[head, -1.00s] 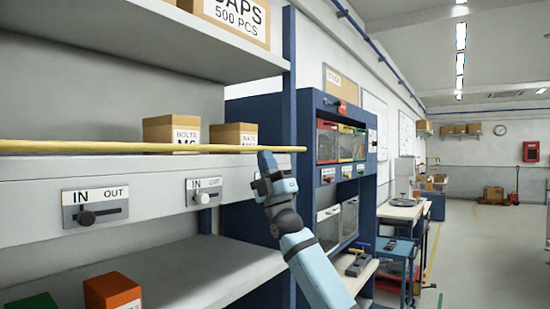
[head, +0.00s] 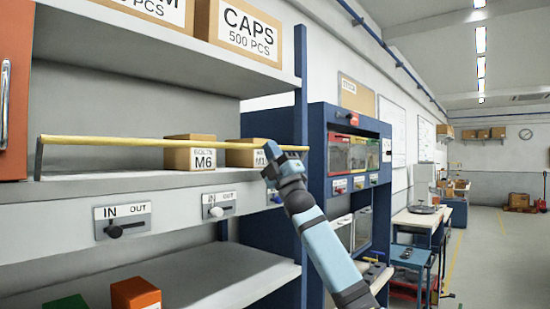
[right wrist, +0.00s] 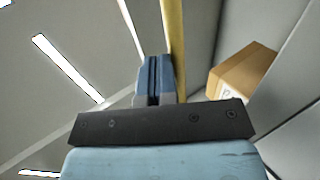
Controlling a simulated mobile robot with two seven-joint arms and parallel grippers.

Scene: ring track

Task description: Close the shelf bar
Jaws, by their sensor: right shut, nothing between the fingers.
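The shelf bar (head: 110,141) is a long thin yellow rod in front of the middle shelf. It runs from a grey bracket (head: 39,160) at the left to a free end near the blue post. My right gripper (head: 268,173) is shut and empty, at the bar's right part and just below it. In the right wrist view its shut fingers (right wrist: 153,80) lie beside the yellow bar (right wrist: 174,45); I cannot tell whether they touch. My left gripper is not in view.
Small boxes (head: 190,152) stand on the middle shelf behind the bar. A blue post (head: 301,80) and a blue cabinet (head: 318,150) stand to the right. Open floor (head: 490,260) lies further right.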

